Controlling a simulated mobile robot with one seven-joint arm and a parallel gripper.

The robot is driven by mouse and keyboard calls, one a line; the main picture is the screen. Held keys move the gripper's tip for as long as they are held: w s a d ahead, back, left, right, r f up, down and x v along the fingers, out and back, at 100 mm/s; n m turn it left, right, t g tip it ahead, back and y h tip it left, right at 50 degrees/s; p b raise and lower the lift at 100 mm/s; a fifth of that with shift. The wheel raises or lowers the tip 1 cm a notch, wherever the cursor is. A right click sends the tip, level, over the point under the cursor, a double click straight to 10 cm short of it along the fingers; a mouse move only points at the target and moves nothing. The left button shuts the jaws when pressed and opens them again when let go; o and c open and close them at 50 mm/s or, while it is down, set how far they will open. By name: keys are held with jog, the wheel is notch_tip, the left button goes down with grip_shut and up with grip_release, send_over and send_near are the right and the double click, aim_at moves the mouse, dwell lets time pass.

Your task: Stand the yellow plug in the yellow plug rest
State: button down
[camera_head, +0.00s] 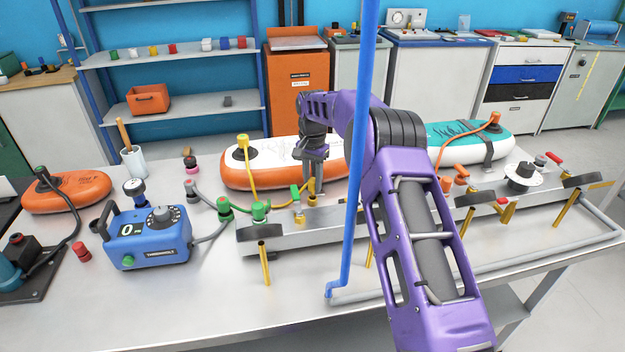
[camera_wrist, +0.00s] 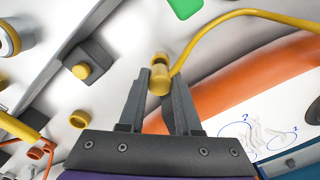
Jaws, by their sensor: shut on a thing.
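My gripper (camera_head: 314,168) points down over the back edge of the grey manifold (camera_head: 345,216), just right of the green-handled valve (camera_head: 296,193). Its jaws (camera_wrist: 158,92) are shut on the yellow plug (camera_wrist: 160,80), a short rounded piece held at the fingertips. In the head view, yellow (camera_head: 312,187) shows just under the fingers. In the wrist view, a short yellow cup-like ring (camera_wrist: 78,119) lies left of the jaws, apart from the plug, and a yellow cap (camera_wrist: 82,72) sits on a grey block. I cannot tell for sure which is the yellow plug rest.
A blue upright post (camera_head: 358,170) stands in front of my arm. A blue pump box (camera_head: 148,240) stands left. The table's front is mostly clear.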

jog(key=shift+f+b, duration=0.45)
jog(key=shift+f, duration=0.75)
jog(key=c, duration=0.5)
grip_release()
